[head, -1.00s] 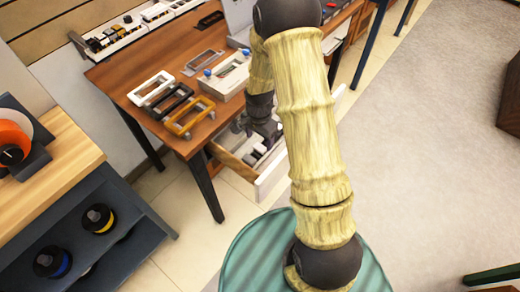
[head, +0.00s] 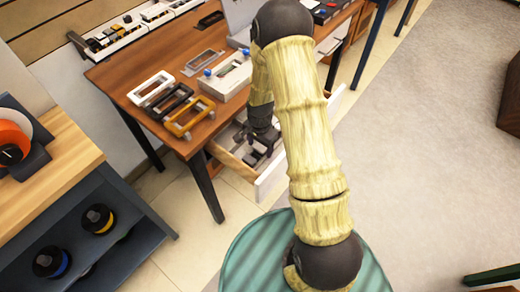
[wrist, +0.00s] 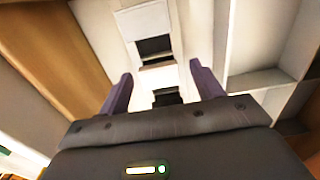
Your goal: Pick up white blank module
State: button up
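My gripper (head: 262,146) reaches down into the open drawer (head: 272,178) under the wooden table. In the wrist view its two fingers (wrist: 162,80) stand apart. A white block with a dark rectangular opening (wrist: 145,22) lies ahead of the fingertips in the drawer. A second white piece with a dark opening (wrist: 160,84) shows between the fingers, partly hidden by the gripper body. I cannot tell which of these is the white blank module, nor whether either finger touches one. In the head view the drawer's contents are mostly hidden by my arm.
The drawer has white dividers (wrist: 262,82) at the right and a brown wooden side (wrist: 55,45) at the left in the wrist view. White, black and yellow frames (head: 190,117) and a white box with blue knobs (head: 226,80) sit on the tabletop (head: 120,80) above.

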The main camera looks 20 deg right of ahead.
aim_at(260, 147)
jog(key=c, duration=0.9)
notch_tip(260, 147, up, 10)
jog(key=shift+p, duration=0.4)
